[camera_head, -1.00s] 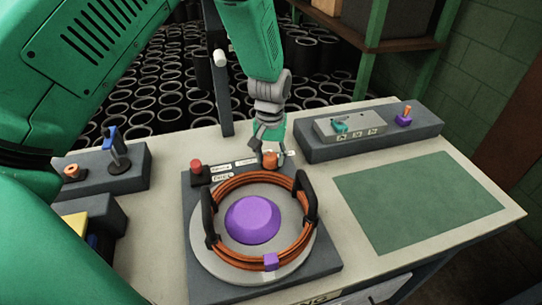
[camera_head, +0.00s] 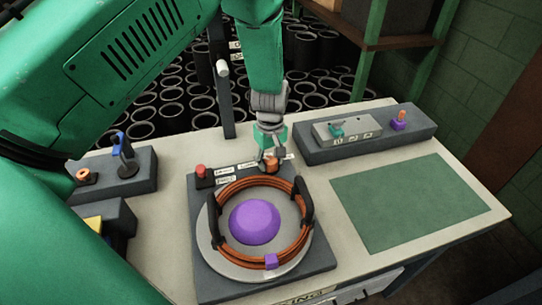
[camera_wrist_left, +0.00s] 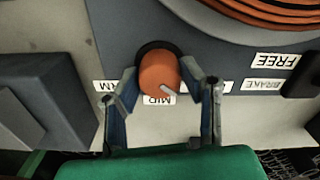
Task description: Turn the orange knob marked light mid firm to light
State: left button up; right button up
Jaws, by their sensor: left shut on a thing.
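The orange knob (camera_head: 271,165) sits at the back edge of the dark turntable base. It also shows in the left wrist view (camera_wrist_left: 157,74). Its pale pointer line slants to the lower right in that view, past the MID label (camera_wrist_left: 159,99) on the side away from FIRM. The FIRM label (camera_wrist_left: 106,86) is partly covered by a finger, and the LIGHT label is mostly hidden behind the other finger. My left gripper (camera_head: 270,158) is shut on the knob from above, one finger on each side. My right gripper is not in view.
A coil of orange cable (camera_head: 233,184) lies on the round plate (camera_head: 219,262) around a purple dome (camera_head: 254,222). A grey box with a teal switch (camera_head: 336,130) stands behind right. The green mat (camera_head: 410,200) is bare.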

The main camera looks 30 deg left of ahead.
aim_at(271, 159)
pick_arm(q)
jog(key=shift+n+p, duration=0.35)
jog(key=shift+n, duration=0.55)
jog(key=o, duration=1.1)
jog(key=shift+o, duration=0.2)
jog(key=shift+w, duration=0.1)
notch_tip(271, 159, up, 12)
jog(key=shift+f, duration=0.1)
